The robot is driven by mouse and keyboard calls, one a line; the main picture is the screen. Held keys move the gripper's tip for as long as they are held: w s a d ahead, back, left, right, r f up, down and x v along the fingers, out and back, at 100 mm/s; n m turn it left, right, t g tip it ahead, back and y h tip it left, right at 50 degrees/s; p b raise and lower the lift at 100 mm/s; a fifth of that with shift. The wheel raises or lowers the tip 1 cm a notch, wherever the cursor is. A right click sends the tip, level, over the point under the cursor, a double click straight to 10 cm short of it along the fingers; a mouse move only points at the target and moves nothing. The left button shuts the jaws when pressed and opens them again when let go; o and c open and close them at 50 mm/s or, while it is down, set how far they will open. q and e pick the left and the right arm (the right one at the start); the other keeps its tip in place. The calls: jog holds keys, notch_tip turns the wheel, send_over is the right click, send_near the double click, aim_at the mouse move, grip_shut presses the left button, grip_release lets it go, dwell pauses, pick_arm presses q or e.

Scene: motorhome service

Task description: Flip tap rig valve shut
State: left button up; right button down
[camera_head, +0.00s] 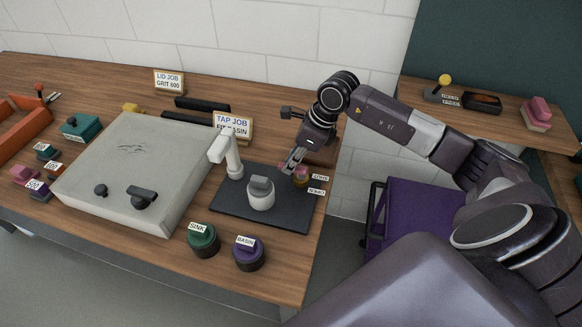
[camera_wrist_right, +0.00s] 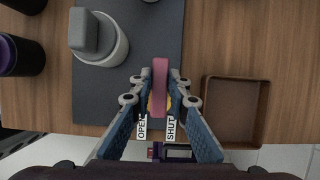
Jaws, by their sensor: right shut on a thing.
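The tap rig is a dark mat (camera_head: 232,207) with a white tap (camera_head: 233,160) and a white round fitting with a grey top (camera_head: 261,196). At its right side is a valve with a pink lever (camera_wrist_right: 160,72) and a bit of brass under it. My right gripper (camera_wrist_right: 160,95) is shut on the pink lever, one finger on each side; in the head view the gripper (camera_head: 291,168) hides much of it. The labels OPEN (camera_wrist_right: 142,128) and SHUT (camera_wrist_right: 171,128) are beside the valve. The lever's exact angle is hard to tell. My left gripper is not in view.
A green SINK pot (camera_head: 203,241) and a purple BASIN pot (camera_head: 249,254) stand in front of the mat. A large pale lid (camera_head: 140,165) lies to the left. An open brown tray (camera_wrist_right: 235,77) is close by the gripper. The bench edge is just beyond the labels.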

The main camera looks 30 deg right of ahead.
jog(key=shift+w, duration=0.1)
jog(key=c, duration=1.8)
grip_release()
jog(key=shift+c, duration=0.2)
jog(key=shift+d+r, duration=0.15)
jog(key=shift+r, duration=0.1)
jog(key=v, duration=1.1)
jog(key=shift+s+r, duration=0.2)
jog(key=shift+r, duration=0.05)
jog(key=shift+s+f, duration=0.1)
